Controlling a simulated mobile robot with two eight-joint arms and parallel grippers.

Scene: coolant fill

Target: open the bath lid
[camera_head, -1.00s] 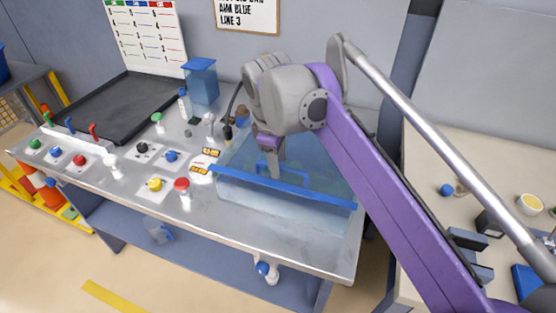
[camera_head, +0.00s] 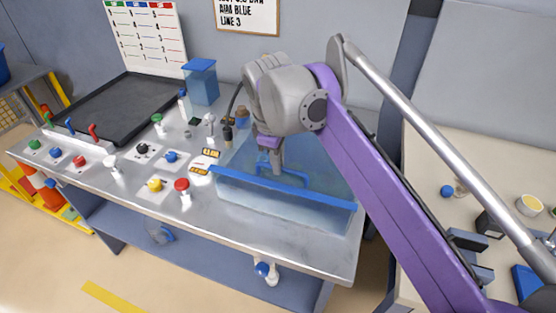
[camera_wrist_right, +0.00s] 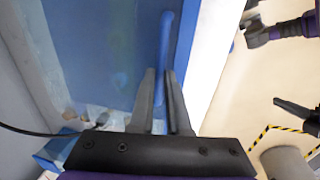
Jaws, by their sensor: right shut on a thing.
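The bath (camera_head: 285,205) is a clear box with a blue front rim, set on the right end of the metal bench. Its blue translucent lid (camera_head: 325,175) carries a blue bar handle (camera_head: 297,185). My right gripper (camera_head: 277,170) reaches down onto the handle and is shut on it. In the right wrist view the handle (camera_wrist_right: 165,45) runs between the fingers of the right gripper (camera_wrist_right: 163,75), over the blue lid (camera_wrist_right: 95,50). The arm hides the lid's far right part in the head view. My left gripper does not show in the head view.
Left of the bath are a red knob (camera_head: 182,186), a yellow knob (camera_head: 155,185) and other valves. A blue-topped container (camera_head: 201,82) and a black tray (camera_head: 115,105) stand behind. A side table (camera_head: 480,170) with small items is at the right.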

